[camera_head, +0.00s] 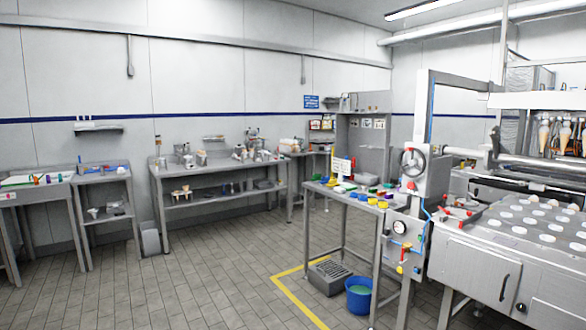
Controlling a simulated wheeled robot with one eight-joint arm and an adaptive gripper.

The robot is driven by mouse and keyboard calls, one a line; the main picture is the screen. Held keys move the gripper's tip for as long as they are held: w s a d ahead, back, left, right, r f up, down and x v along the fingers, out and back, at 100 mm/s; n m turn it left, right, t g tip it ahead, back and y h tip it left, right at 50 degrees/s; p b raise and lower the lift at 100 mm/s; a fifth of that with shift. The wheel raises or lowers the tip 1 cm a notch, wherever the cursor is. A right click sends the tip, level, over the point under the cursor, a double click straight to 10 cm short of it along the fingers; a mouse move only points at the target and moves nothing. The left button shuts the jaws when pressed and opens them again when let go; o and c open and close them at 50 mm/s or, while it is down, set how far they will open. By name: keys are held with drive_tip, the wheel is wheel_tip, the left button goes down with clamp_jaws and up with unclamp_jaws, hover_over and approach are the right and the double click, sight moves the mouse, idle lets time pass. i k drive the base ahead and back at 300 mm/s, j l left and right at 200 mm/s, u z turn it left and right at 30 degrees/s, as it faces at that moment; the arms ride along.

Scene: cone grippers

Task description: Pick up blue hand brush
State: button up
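I cannot make out the blue hand brush for certain at this distance. A small blue item (122,170) lies at the right end of a small steel table (104,177) on the left, but its shape is too small to tell. Several small coloured items, among them yellow, green and red ones, crowd the steel table (340,194) at the centre right. My gripper is not in view.
A long steel bench (225,166) with tools stands against the back wall. A large machine (500,250) fills the right side. The tiled floor at front left is clear.

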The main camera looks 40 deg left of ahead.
sight(325, 181)
drive_tip(key=u, duration=1.15)
